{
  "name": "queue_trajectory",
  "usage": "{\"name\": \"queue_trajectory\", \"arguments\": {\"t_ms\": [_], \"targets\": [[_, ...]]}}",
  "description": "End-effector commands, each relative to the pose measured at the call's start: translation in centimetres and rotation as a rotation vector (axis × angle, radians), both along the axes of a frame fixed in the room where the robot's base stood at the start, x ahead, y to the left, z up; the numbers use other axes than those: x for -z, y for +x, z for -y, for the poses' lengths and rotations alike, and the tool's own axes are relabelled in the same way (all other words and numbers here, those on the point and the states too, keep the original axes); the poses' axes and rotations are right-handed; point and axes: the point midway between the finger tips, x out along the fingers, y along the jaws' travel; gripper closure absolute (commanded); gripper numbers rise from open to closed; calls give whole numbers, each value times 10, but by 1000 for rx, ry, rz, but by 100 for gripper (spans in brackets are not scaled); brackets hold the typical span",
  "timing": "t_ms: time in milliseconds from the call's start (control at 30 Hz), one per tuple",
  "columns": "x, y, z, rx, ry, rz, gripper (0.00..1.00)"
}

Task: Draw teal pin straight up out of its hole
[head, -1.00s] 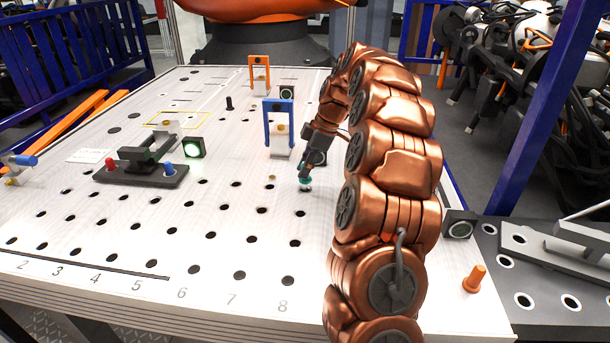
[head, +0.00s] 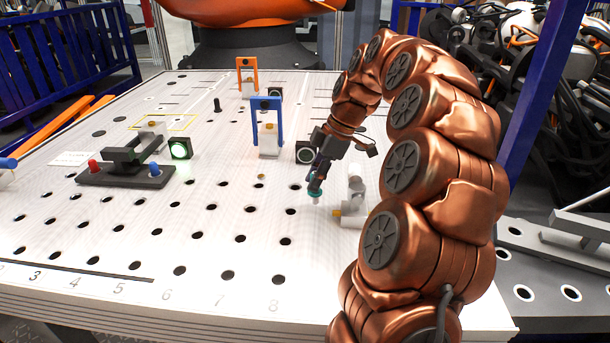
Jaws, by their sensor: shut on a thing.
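The teal pin (head: 315,194) is upright below my gripper (head: 317,182), right of the centre of the white perforated table (head: 130,235). My gripper is shut on the upper part of the pin and hides most of it. The pin's pale lower end shows beneath the teal part and seems clear of the table top. A dark open hole (head: 295,187) shows just left of the pin.
A white-grey fixture (head: 352,205) with a yellow knob stands close right of the pin. A blue arch (head: 267,125), an orange arch (head: 247,75) and a dark clamp block (head: 125,172) stand farther left. The near-left table is clear apart from holes.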

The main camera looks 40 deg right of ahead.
Motion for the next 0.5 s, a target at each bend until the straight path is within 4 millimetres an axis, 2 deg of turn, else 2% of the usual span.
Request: {"name": "queue_trajectory", "arguments": {"t_ms": [200,500], "targets": [[-2,-33,-4,1,1,5,100],[-5,-57,-7,0,0,1,100]]}}
